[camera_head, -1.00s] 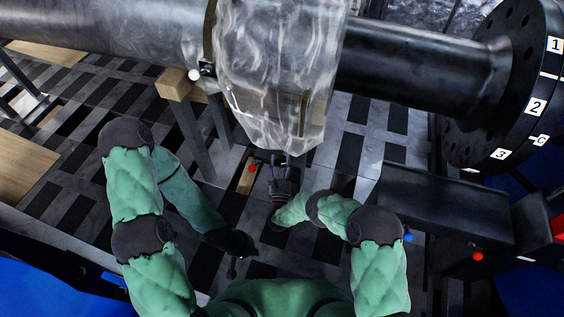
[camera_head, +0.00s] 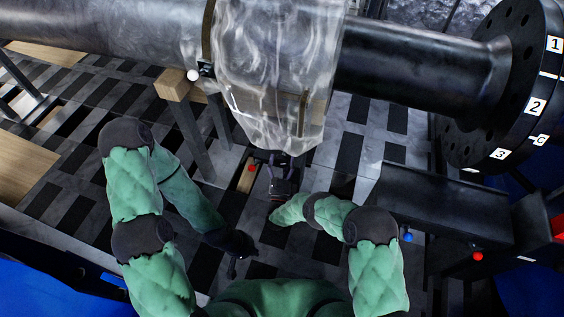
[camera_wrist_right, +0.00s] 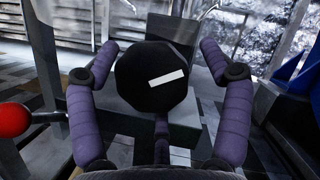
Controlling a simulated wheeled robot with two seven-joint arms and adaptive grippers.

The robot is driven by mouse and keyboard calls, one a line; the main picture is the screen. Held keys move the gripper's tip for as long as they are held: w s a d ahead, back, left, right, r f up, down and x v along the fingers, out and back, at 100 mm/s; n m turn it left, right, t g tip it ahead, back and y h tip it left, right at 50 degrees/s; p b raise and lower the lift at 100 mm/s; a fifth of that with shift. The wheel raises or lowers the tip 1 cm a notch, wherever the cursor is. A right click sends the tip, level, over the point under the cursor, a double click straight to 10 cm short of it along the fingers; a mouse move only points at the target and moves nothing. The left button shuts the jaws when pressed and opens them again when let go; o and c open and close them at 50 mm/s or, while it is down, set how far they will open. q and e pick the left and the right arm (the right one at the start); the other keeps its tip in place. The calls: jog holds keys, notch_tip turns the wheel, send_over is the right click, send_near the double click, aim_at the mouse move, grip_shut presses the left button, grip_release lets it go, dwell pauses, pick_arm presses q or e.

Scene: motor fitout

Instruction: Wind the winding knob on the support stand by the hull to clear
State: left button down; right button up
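The winding knob (camera_wrist_right: 150,98) is a dark, many-sided disc with a white bar on its face, seen face-on in the right wrist view. My right gripper (camera_wrist_right: 157,52) has its two purple-grey fingers spread on either side of the knob. Gaps show between the fingers and its rim. In the head view, my right gripper (camera_head: 279,158) is just below the clear-wrapped part of the hull (camera_head: 275,70); the knob cannot be made out clearly there. My left gripper (camera_head: 234,268) hangs low, away from the knob; its finger opening is too small and dark to judge.
A red ball-ended lever (camera_wrist_right: 13,119) is left of my right gripper; its red ball also shows in the head view (camera_head: 252,168). A wood-topped trestle (camera_head: 174,86) stands left of the wrapped part. A numbered flange (camera_head: 510,90) and dark beam (camera_head: 445,205) are at right.

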jog(key=shift+s+a, duration=0.1)
jog(key=shift+a, duration=0.1)
jog(key=shift+s+a+f, duration=0.15)
jog(key=shift+s+f, duration=0.1)
jog(key=shift+s, duration=0.25)
jog(key=v, duration=1)
jog(key=shift+s, duration=0.4)
jog(key=shift+f, duration=0.1)
